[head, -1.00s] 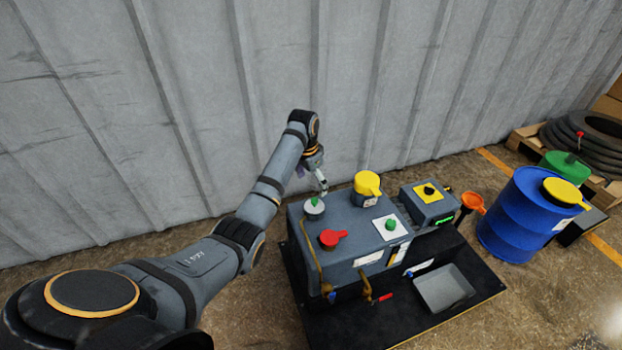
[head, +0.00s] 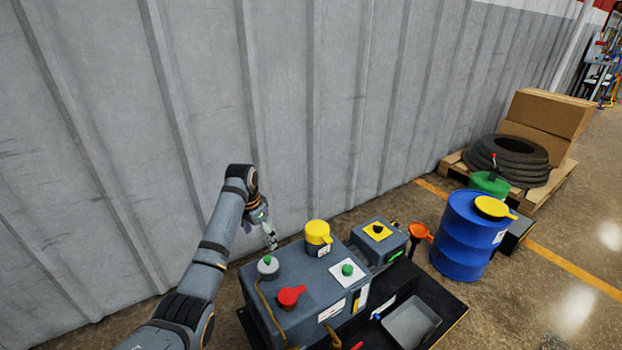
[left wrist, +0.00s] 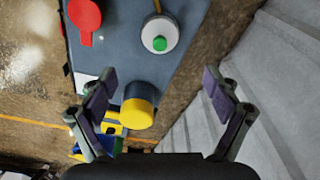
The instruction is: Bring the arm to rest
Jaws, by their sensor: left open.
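My left arm (head: 208,262) comes in from the lower left of the head view and reaches to the wall side of the grey furnace unit (head: 297,290). My left gripper (head: 270,238) hangs beside the unit's back left corner, near a grey knob with a green top (head: 268,266). In the left wrist view the gripper (left wrist: 165,95) is open, its two fingers wide apart with nothing held between them. The grey knob (left wrist: 158,35) and the yellow cap (left wrist: 138,106) show beyond the fingers. My right gripper is not in view.
The unit carries a red handle (head: 291,296), a yellow cap (head: 318,234) and a green button (head: 347,269). A grey tray (head: 411,323) sits at its front. A blue drum (head: 466,240) stands to the right. The corrugated wall (head: 330,110) rises close behind my arm.

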